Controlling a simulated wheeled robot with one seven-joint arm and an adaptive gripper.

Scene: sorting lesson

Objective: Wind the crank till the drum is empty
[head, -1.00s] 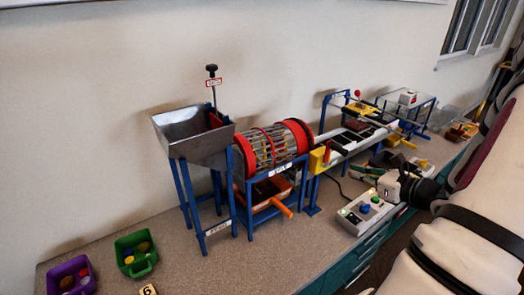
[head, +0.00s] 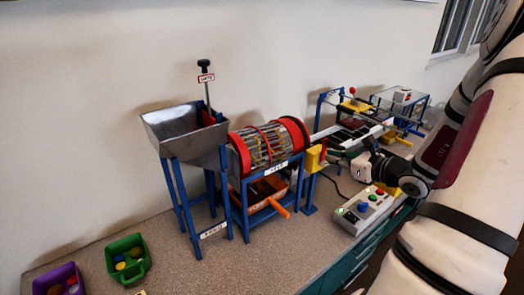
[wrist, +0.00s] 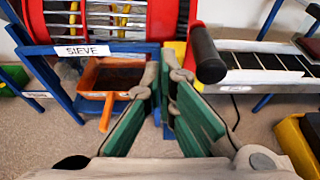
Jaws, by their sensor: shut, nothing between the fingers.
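The barred drum (head: 272,146) with red end rings lies in a blue frame labelled SIEVE; it also shows at the top of the wrist view (wrist: 108,18). Yellowish bits show between its bars, but I cannot tell how many. The crank's black handle (wrist: 207,54) stands at the drum's right end, beside a red part and the yellow housing (head: 316,158). My gripper (wrist: 165,76) is shut and empty. In the wrist view its tips lie left of and below the handle, apart from it in the picture.
A metal hopper (head: 185,135) on blue legs stands left of the drum. An orange tray (head: 262,195) sits beneath the drum. Green (head: 128,258) and purple (head: 58,282) bins are at front left. A button box (head: 365,208) stands at right, before a conveyor. The front middle bench is clear.

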